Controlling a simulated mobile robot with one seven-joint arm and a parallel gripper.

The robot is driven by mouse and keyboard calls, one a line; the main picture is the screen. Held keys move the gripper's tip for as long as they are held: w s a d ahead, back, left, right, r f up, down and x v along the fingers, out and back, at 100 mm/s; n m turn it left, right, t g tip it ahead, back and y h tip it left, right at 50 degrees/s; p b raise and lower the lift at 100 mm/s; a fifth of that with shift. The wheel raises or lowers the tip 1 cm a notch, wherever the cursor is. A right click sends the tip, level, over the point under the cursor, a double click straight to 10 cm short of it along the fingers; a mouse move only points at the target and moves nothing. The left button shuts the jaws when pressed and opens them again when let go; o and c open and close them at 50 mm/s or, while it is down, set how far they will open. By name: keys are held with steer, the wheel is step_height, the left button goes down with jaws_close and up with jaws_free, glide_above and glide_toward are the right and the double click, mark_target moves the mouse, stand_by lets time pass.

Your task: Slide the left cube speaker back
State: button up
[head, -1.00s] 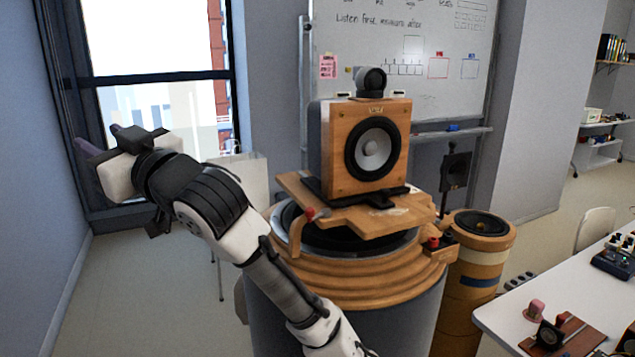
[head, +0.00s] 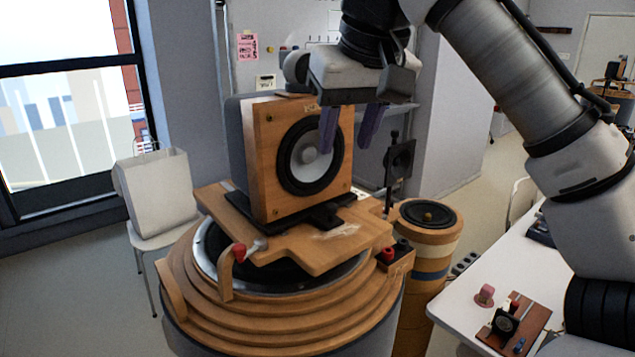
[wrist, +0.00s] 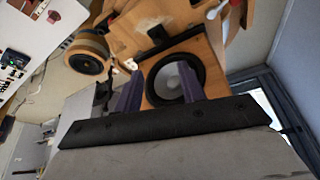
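A wooden cube speaker (head: 262,165) with a dark round driver and grey cone stands upright on a black base on a wooden board (head: 335,245). The board lies on a round, stepped wooden pedestal. The speaker's front faces right and toward me in the head view. My gripper (head: 349,130) hangs at the speaker's upper right front, purple fingers pointing down and apart, with nothing between them. In the wrist view, the speaker (wrist: 150,101) shows behind and between the open fingers (wrist: 158,90). I cannot tell whether they touch it. The gripper hides the speaker's upper right edge.
A round wooden column with a black driver (head: 428,213) stands right of the pedestal, near a small black speaker on a stand (head: 399,160). A white table (head: 455,295) with small parts is at the right. A chair with a white bag (head: 158,190) stands at the left.

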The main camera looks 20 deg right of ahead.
mark_target(331, 205)
steer(key=p+x, duration=0.1)
steer(key=x, duration=1.2)
steer(key=shift+d+f, duration=0.15)
steer(key=shift+f, duration=0.1)
jaws_close()
